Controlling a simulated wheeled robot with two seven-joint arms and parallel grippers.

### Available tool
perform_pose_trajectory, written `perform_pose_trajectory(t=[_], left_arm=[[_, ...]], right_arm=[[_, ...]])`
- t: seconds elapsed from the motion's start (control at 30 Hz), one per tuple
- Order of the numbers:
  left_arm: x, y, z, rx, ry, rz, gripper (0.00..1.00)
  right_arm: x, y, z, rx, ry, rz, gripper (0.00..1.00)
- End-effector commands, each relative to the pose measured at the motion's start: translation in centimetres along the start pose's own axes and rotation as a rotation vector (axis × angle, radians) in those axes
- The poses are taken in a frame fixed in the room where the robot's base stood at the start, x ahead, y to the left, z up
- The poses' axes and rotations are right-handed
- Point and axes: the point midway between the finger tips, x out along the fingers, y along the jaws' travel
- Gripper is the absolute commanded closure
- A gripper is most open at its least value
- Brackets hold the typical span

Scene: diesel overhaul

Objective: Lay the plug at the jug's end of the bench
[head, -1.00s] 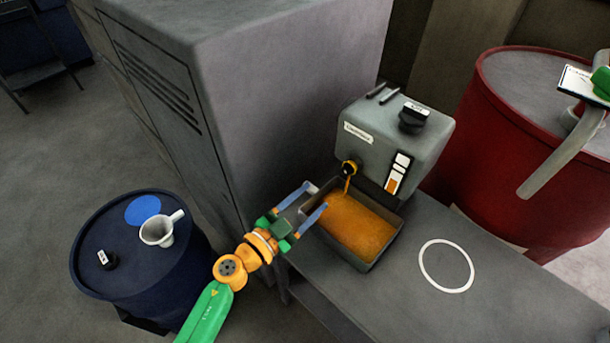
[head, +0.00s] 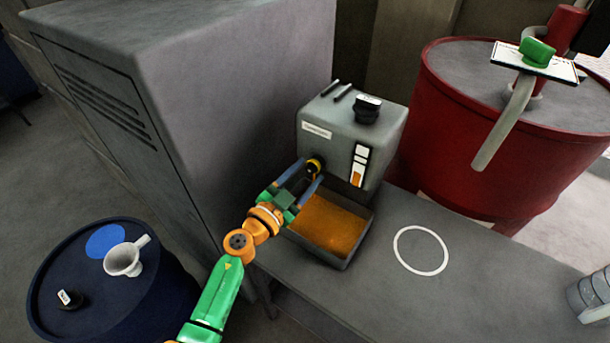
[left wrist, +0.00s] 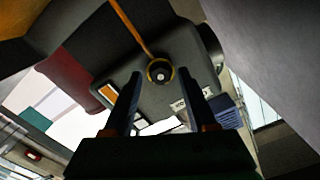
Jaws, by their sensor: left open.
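The plug (head: 316,166), dark with a yellow ring, sits low on the front of the grey tank (head: 345,135). In the left wrist view the plug (left wrist: 160,71) shows with an orange trickle running from it. My left gripper (head: 309,173) is open in front of the plug. In the wrist view its fingertips (left wrist: 160,78) stand either side of the plug; I cannot tell whether they touch it. The grey bench (head: 460,270) runs to the lower right. A ribbed grey vessel (head: 590,295), perhaps the jug, is cut off at the right edge. My right gripper is not in view.
A tray (head: 345,262) of orange liquid stands below the plug. A white ring (head: 421,250) marks clear bench to its right. A cabinet (head: 200,110) stands left; a red drum (head: 490,130) stands behind. A blue drum (head: 150,310) carries a white funnel-like cup (head: 123,260).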

Motion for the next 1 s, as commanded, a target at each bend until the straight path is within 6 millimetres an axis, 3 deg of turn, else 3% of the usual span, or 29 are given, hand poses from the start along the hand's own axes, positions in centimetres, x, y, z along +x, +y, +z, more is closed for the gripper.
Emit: perform_pose_trajectory(t=[0.1, 0.3, 0.67, 1.0], left_arm=[[0.0, 0.0, 0.0, 0.0, 0.0, 0.0, 0.45], [0.0, 0.0, 0.0, 0.0, 0.0, 0.0, 0.99], [-0.3, -0.1, -0.1, -0.001, 0.0, 0.0, 1.0], [-2.0, -0.1, -0.1, 0.0, 0.0, 0.0, 1.0]], right_arm=[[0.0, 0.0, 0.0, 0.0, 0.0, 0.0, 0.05], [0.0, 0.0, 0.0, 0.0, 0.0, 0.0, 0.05], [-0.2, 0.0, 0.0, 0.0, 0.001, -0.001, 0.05], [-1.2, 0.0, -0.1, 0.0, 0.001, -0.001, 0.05]])
